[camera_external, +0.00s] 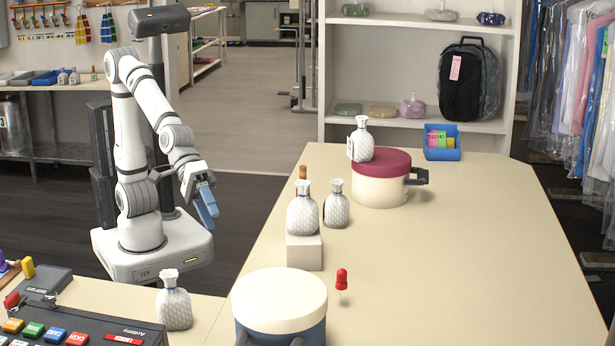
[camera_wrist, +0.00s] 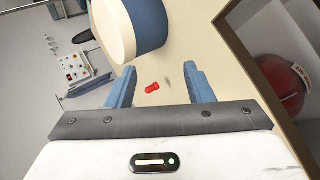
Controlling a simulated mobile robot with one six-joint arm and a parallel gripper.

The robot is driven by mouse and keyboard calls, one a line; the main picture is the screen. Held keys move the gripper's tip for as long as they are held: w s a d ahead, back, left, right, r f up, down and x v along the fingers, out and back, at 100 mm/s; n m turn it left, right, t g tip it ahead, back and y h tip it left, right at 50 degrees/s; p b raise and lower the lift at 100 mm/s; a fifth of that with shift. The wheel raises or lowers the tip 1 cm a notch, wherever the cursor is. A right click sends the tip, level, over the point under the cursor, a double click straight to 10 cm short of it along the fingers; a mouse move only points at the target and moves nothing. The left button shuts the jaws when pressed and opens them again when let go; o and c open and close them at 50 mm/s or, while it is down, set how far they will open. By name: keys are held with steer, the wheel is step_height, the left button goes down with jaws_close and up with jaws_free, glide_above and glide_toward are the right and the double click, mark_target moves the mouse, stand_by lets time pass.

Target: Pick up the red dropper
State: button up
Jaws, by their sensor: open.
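The red dropper (camera_external: 342,279) stands upright on the cream counter (camera_external: 450,260), just right of a blue pot with a cream lid (camera_external: 279,296). Its bulb is red and its lower part looks clear. In the wrist view the red dropper (camera_wrist: 152,87) shows between the blue fingers, beyond them and near the pot (camera_wrist: 146,25). My gripper (camera_external: 207,204) is open and empty, off the counter's left side and well away from the dropper. Its spread fingers also show in the wrist view (camera_wrist: 160,78).
White textured bottles (camera_external: 303,212) stand left of centre, one on a pale block (camera_external: 304,252). Farther back is a cream pot with a dark red lid (camera_external: 379,190), a bottle on top. Another bottle (camera_external: 174,305) stands near the card terminal (camera_external: 85,325). The counter right of the dropper is clear.

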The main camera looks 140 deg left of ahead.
mark_target(341, 282)
steer(key=w+a+f+n+t+y+b, duration=0.3)
steer(key=w+a+n+y+b, duration=0.2)
steer(key=w+a+n, duration=0.5)
steer(key=w+a+f+n+t+y+b, duration=0.25)
steer(key=w+a+n+y+b, duration=0.4)
steer(key=n, duration=0.85)
steer(key=f, duration=0.2)
steer(key=w+d+f+h+p, duration=0.1)
steer(key=f, duration=0.2)
steer(key=f+h+p, duration=0.1)
steer(key=f, duration=0.2)
steer(key=shift+w+d+g, duration=0.25)
steer(key=shift+w+d, duration=0.05)
steer(key=shift+w, duration=0.05)
steer(key=shift+x, duration=0.95)
steer(key=shift+p+x, duration=0.55)
steer(key=shift+x, duration=2.2)
steer(key=shift+c, duration=0.5)
steer(key=c, duration=0.9)
